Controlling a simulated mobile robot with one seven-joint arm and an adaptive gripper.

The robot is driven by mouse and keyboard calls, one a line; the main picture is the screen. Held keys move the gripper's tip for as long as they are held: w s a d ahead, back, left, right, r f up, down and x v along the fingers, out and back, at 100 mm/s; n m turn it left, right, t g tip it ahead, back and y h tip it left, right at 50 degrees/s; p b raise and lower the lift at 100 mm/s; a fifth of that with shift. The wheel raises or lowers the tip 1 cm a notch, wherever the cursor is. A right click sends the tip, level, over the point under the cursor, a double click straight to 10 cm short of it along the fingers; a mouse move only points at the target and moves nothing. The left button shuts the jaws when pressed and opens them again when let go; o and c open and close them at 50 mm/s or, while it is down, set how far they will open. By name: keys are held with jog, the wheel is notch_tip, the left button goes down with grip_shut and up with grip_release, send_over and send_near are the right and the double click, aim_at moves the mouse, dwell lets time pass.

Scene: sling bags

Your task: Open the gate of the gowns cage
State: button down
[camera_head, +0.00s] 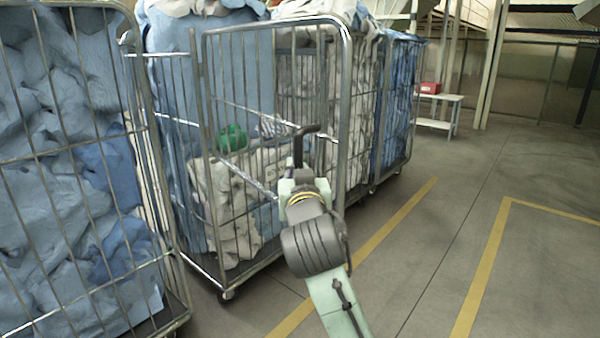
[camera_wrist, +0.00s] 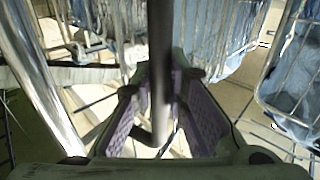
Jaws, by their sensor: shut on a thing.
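The middle wire cage stands upright with a tall metal-framed gate (camera_head: 208,75) on the side facing me. I cannot read a label to tell that it is the gowns cage, nor tell if the gate is ajar. Pale and blue cloth (camera_head: 228,195) and a green bundle (camera_head: 231,138) show through the mesh. My gripper (camera_head: 297,172) is in front of the gate, shut on a dark bent bar (camera_head: 300,145). In the wrist view the bar (camera_wrist: 160,60) runs upright between the purple-padded fingers. Whether the bar joins the gate is unclear.
A left cage (camera_head: 131,60) full of blue cloth stands close by. A blue-filled cage (camera_head: 398,95) stands behind to the right. The floor (camera_head: 420,245) to the right is clear.

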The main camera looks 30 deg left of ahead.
jog(key=c, duration=1.6)
grip_release()
jog(key=shift+o, duration=0.2)
jog(key=v, duration=0.7)
jog(key=shift+s, duration=0.25)
